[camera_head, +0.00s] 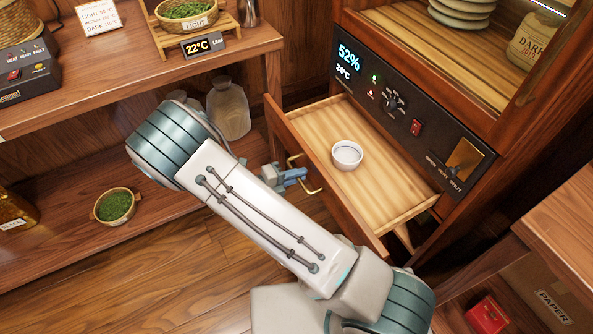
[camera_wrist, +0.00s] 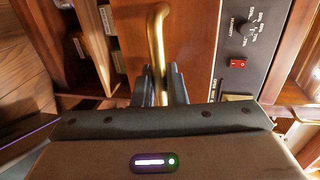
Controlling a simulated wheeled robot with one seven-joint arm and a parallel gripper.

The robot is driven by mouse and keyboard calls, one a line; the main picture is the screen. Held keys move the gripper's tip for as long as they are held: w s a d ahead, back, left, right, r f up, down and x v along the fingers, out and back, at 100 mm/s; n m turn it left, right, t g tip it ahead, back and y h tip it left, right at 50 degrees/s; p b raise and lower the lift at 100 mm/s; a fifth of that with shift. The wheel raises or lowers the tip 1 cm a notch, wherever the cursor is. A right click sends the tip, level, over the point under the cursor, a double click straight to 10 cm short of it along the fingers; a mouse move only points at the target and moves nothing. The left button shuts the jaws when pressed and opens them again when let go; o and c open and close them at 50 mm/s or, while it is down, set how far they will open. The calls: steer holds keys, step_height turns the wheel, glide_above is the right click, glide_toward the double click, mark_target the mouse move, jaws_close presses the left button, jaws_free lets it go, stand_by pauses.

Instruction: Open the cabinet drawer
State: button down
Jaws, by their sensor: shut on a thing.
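The cabinet drawer (camera_head: 378,188) stands pulled out from the cabinet, with its light wooden inside showing. A small white bowl (camera_head: 347,155) sits in it. A brass handle (camera_head: 311,187) is on the drawer front; it also shows upright in the wrist view (camera_wrist: 157,40). My gripper (camera_head: 300,175) is at the handle in the head view, partly hidden behind my arm. In the wrist view my gripper's dark fingers (camera_wrist: 161,84) are shut on the handle, one on each side of it.
A wooden side table (camera_head: 565,220) stands at the right. Shelves at the left hold a basket of green leaves (camera_head: 115,206) and glass jars (camera_head: 229,108). Floor is clear at lower left.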

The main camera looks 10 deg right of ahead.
stand_by(0.3)
steer(key=c, duration=1.6)
jaws_free()
steer(key=p+v, duration=0.1)
steer(key=v, duration=1.3)
steer(key=shift+f, duration=0.1)
steer(key=shift+d, duration=0.1)
steer(key=s+d+r+m+g+y+p, duration=0.2)
steer(key=d+r+m+g+y+p, duration=0.15)
steer(key=d+r+m, duration=0.5)
steer(key=s+d+r+m+g+y+p, duration=0.1)
steer(key=d+r+m+g+y+p, duration=0.4)
steer(key=r+m, duration=0.7)
steer(key=s+d+r+m+t+y+p, duration=0.1)
steer(key=s+d+r+m+y, duration=0.1)
steer(key=m, duration=0.4)
steer(key=s+d+r+m+t+y+p, duration=0.1)
steer(key=s+d+r+m+t+y, duration=0.1)
steer(key=r+m, duration=0.5)
steer(key=s+d+r+m+t+y+p, duration=0.2)
steer(key=s+d+r+m, duration=0.2)
steer(key=m, duration=0.3)
steer(key=shift+s+r+t, duration=0.25)
steer(key=shift+s+r, duration=0.2)
steer(key=shift+r, duration=0.3)
